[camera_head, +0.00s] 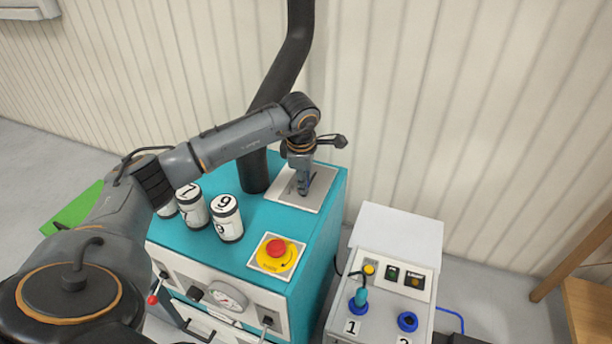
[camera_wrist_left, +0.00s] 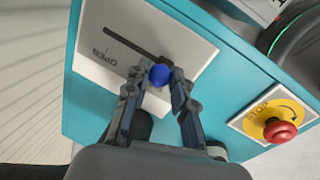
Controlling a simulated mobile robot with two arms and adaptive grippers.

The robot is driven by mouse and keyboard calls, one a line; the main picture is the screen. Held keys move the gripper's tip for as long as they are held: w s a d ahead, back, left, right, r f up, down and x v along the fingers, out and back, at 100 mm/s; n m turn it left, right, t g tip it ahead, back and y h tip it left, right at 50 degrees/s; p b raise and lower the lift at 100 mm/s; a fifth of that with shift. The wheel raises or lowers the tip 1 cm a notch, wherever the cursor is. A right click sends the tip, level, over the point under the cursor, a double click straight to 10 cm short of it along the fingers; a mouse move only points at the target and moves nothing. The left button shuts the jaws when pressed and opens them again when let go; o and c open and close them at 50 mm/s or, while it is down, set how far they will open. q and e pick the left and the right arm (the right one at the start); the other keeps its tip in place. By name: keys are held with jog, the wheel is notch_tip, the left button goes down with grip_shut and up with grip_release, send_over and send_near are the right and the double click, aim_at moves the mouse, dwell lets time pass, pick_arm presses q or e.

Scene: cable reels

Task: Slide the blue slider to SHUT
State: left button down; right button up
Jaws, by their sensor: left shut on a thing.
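The blue slider knob (camera_wrist_left: 159,75) sits at the near end of the visible part of a dark slot (camera_wrist_left: 128,45) in a light grey plate (camera_wrist_left: 180,25). The word OPEN is lettered on the plate beside the slot; no SHUT lettering can be read. My left gripper (camera_wrist_left: 158,82) is shut on the knob, one finger on each side. In the head view my left gripper (camera_head: 303,191) points down onto the plate (camera_head: 319,199) on top of the teal cabinet (camera_head: 260,210), hiding the knob. My right gripper is not in view.
A thick black pipe (camera_head: 262,130) rises beside the plate. White numbered canisters (camera_head: 227,218) stand left on the cabinet top. A red emergency button (camera_head: 276,249) on a yellow base is at the front right. A grey box (camera_head: 390,235) with blue sockets stands to the right.

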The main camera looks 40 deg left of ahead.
pick_arm(q)
jog(key=shift+s+f, duration=0.1)
jog(key=shift+s, duration=0.1)
jog(key=c, duration=1.1)
grip_release()
jog(key=shift+r, duration=0.3)
notch_tip(320, 180, up, 11)
jog(key=s+d, duration=0.1)
jog(key=s, duration=0.1)
jog(key=shift+r, duration=0.2)
jog(key=shift+s, duration=0.1)
